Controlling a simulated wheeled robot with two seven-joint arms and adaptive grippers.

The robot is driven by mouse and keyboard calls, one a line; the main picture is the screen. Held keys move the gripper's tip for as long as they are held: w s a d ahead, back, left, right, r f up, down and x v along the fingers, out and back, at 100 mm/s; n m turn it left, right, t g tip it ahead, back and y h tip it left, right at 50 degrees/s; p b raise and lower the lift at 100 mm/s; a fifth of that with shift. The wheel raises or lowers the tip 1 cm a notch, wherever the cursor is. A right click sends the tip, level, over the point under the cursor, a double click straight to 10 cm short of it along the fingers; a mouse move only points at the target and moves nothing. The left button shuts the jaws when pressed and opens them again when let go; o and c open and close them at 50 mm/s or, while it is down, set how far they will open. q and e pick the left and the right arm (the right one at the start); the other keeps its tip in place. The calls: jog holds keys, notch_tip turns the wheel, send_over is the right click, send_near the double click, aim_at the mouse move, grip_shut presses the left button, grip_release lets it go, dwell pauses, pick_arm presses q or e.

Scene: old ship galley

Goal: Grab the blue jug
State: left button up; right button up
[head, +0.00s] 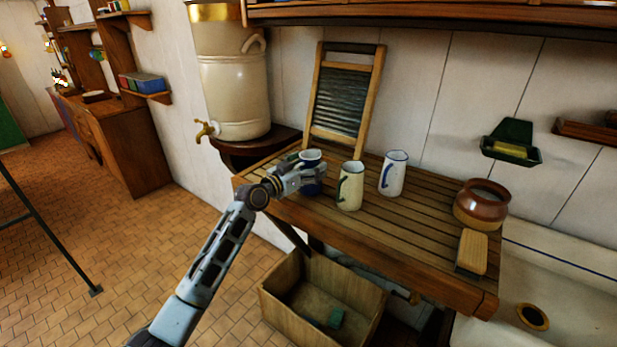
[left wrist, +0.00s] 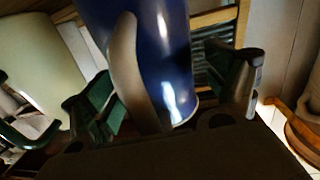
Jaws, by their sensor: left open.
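The blue jug (head: 312,157) stands upright at the left end of the slatted wooden draining table (head: 420,225). My left gripper (head: 308,173) is at the jug and hides part of its body in the head view. In the left wrist view the blue jug (left wrist: 172,50) and its pale handle (left wrist: 126,65) lie between the two open fingers of my left gripper (left wrist: 172,95). I cannot tell whether either finger touches the jug. My right gripper is in neither view.
A cream jug with a green handle (head: 350,190) stands close right of the blue one, then a white jug with a blue handle (head: 395,172). A washboard (head: 344,95) leans behind. A brown pot (head: 470,212) and a brush (head: 473,250) are at the right.

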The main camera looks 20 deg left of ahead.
pick_arm(q)
jog(key=c, duration=1.4)
jog(key=shift+r, duration=0.35)
jog(key=shift+r, duration=4.65)
jog(key=shift+r, duration=0.1)
